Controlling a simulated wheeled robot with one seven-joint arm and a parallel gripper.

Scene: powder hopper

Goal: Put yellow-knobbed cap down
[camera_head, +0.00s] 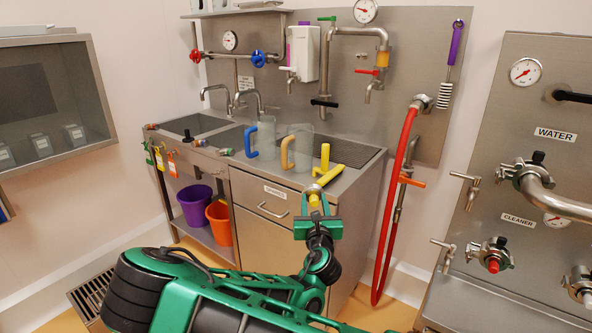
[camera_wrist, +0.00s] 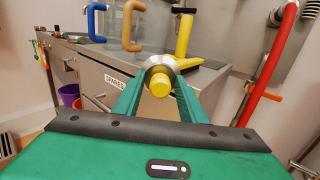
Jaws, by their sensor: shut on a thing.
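The yellow-knobbed cap is a small metal disc with a yellow knob (camera_wrist: 160,83). My gripper (camera_wrist: 160,92) is shut on it, with the green fingers on either side and the knob facing the wrist camera. In the head view the cap (camera_head: 314,189) shows at the tip of my gripper (camera_head: 314,205), by the front right corner of the steel counter (camera_head: 345,182). Whether the cap touches the counter, I cannot tell. A yellow-handled thing (camera_head: 324,158) stands on the counter just behind the cap; its lower part is partly hidden.
A clear jug with an orange handle (camera_head: 287,155) and one with a blue handle (camera_head: 251,141) stand farther left on the counter. A red hose (camera_head: 391,215) hangs to the right. Purple (camera_head: 195,205) and orange buckets (camera_head: 220,222) sit on the lower shelf.

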